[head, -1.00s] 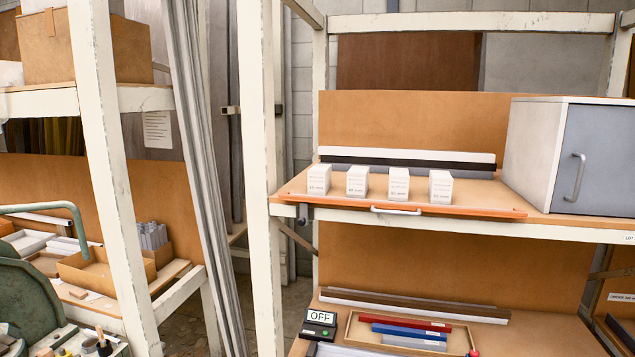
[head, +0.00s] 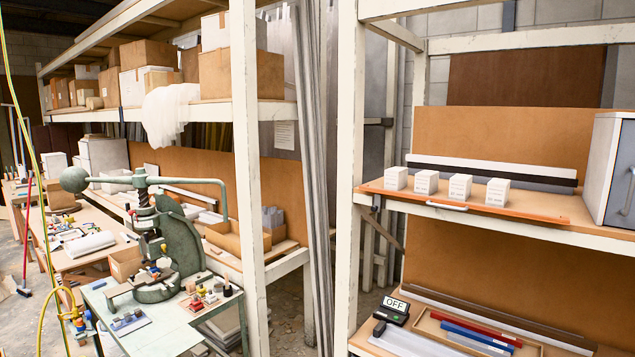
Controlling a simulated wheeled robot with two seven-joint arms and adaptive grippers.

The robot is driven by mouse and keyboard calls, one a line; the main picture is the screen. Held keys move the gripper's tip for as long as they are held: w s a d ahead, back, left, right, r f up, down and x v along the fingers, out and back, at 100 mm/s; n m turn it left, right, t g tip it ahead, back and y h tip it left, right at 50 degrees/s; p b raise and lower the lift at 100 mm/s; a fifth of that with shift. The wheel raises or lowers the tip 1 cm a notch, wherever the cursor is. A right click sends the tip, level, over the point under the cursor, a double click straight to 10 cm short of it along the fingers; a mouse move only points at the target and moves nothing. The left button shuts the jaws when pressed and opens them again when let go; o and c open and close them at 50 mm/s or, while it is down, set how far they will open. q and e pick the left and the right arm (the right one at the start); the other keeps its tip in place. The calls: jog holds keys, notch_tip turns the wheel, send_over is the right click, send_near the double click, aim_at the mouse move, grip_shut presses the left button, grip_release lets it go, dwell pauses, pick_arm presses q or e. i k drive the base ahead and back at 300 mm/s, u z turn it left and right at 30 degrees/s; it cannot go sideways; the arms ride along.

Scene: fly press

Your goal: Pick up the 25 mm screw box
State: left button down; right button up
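Several small white boxes stand upright in a row on an orange-edged pull-out shelf (head: 470,209) at the right. From left to right there is a first white box (head: 396,178), a second white box (head: 426,182), a third white box (head: 459,187) and a fourth white box (head: 497,192). Their printed labels are too small to read, so I cannot tell which is the 25 mm screw box. Neither of my grippers shows in the head view.
A grey cabinet (head: 613,170) stands right of the boxes. A white upright post (head: 348,180) is left of the shelf. A green fly press (head: 165,245) stands on a bench at left.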

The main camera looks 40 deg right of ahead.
aim_at(396, 177)
jog(key=u, duration=0.25)
jog(key=i, duration=0.4)
jog(key=z, duration=0.5)
jog(key=i, duration=1.7)
jog(key=z, duration=0.6)
